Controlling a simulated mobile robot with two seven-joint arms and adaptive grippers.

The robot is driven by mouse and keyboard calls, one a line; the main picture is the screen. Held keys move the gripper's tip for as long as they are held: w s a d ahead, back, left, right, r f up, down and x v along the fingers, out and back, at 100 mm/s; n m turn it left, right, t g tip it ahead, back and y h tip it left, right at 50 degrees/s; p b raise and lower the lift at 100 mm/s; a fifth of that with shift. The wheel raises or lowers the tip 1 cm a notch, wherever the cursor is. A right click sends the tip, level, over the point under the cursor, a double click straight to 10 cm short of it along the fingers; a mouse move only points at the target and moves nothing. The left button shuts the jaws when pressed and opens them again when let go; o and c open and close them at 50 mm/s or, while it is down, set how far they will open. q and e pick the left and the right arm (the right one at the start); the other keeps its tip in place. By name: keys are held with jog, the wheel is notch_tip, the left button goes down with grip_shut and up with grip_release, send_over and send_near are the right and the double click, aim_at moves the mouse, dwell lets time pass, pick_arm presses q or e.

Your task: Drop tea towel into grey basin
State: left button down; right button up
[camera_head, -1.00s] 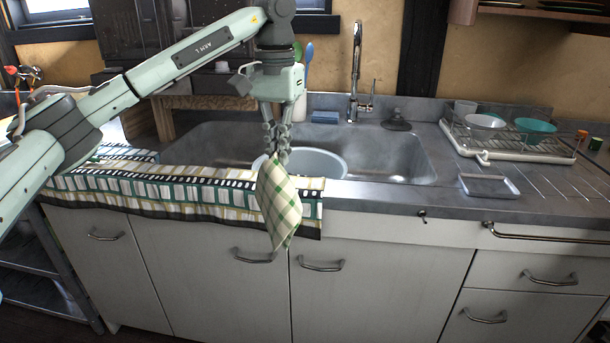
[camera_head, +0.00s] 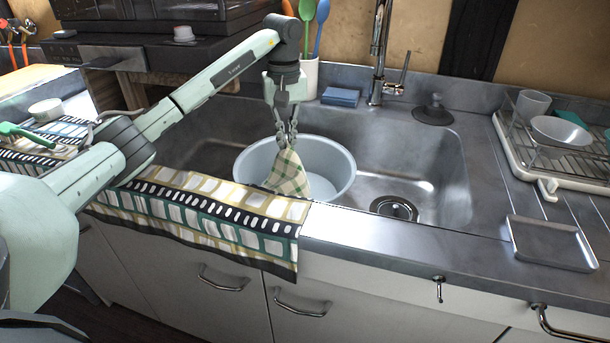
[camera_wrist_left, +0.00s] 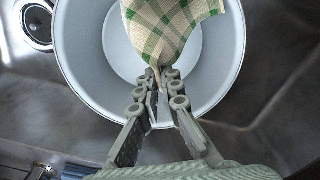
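The tea towel (camera_head: 288,175) is cream with green checks and hangs bunched from my left gripper (camera_head: 286,140). The grey basin (camera_head: 338,165) is round and stands in the sink. The towel hangs inside the basin's rim in the head view. In the left wrist view, the fingers (camera_wrist_left: 164,95) are shut on a narrow gathered end of the towel (camera_wrist_left: 168,28), with the basin (camera_wrist_left: 85,62) around and below it. Whether the towel touches the basin floor cannot be told. My right gripper is not in view.
A patterned cloth (camera_head: 215,215) lies over the counter's front edge. The tap (camera_head: 380,55) rises behind the sink. A dish rack (camera_head: 555,150) with bowls and a small tray (camera_head: 552,243) sit at the right. The sink right of the basin is clear.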

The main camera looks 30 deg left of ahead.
pick_arm(q)
notch_tip(320, 180, down, 6)
dwell(0.5)
jog(key=c, duration=1.6)
grip_release()
jog(key=shift+c, duration=0.2)
jog(key=shift+o, duration=0.5)
jog(key=o, duration=0.5)
jog(key=shift+o, duration=0.6)
jog(key=o, duration=0.5)
